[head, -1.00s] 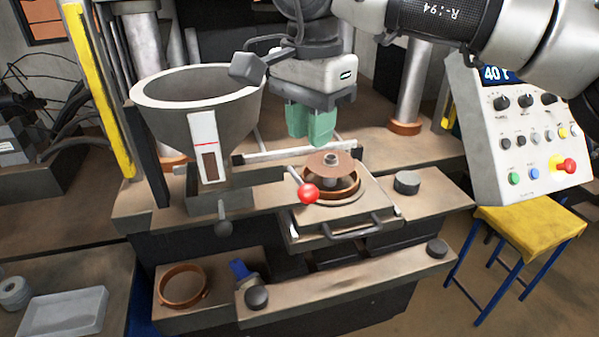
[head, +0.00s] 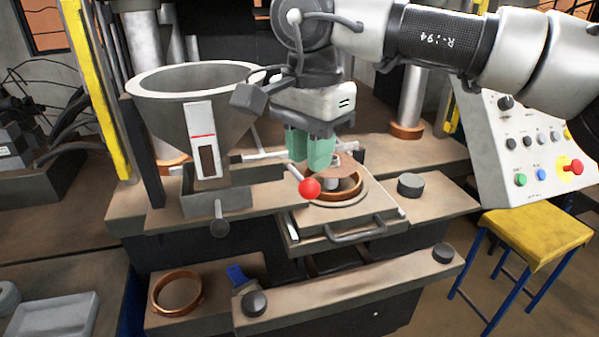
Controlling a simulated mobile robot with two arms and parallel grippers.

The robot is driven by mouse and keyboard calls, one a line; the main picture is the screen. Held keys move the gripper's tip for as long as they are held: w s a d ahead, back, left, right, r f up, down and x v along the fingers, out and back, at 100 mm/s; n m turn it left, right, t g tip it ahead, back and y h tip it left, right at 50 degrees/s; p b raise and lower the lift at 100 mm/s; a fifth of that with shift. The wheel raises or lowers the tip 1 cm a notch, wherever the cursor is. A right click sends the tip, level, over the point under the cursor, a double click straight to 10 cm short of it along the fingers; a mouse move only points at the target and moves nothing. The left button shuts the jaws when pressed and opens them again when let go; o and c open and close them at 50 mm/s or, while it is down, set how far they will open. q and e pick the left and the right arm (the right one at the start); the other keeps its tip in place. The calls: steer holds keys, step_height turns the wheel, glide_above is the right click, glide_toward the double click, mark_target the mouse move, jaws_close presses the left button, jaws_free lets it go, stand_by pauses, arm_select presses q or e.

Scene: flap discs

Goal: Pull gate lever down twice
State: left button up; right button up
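A grey funnel hopper (head: 150,97) stands at the left on the press bench. A short lever with a dark round knob (head: 220,228) sticks out from the box below it. Another lever with a red ball (head: 309,188) slants in front of a brown ring mould (head: 345,186) on a sliding plate. I cannot tell for sure which is the gate lever. My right gripper (head: 311,160) points down with green fingers just above and behind the red ball, hiding part of the mould. The fingers look close together; contact and opening are unclear. My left gripper is not in view.
A control panel (head: 535,160) with knobs and buttons stands at the right, above a yellow stool (head: 530,237). A copper ring (head: 176,293) lies on the lower left shelf. A front bar with dark knobs (head: 345,293) crosses below the plate handle (head: 355,232).

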mark_target(310, 180)
steer(key=shift+s+f+b, duration=0.1)
steer(key=shift+f+b, duration=1.5)
steer(key=shift+f, duration=1)
step_height(310, 180, down, 5)
steer(key=b, duration=0.3)
steer(key=shift+f, duration=0.15)
step_height(310, 180, up, 11)
steer(key=p, duration=0.8)
steer(key=shift+f, duration=0.15)
steer(key=shift+f, duration=0.15)
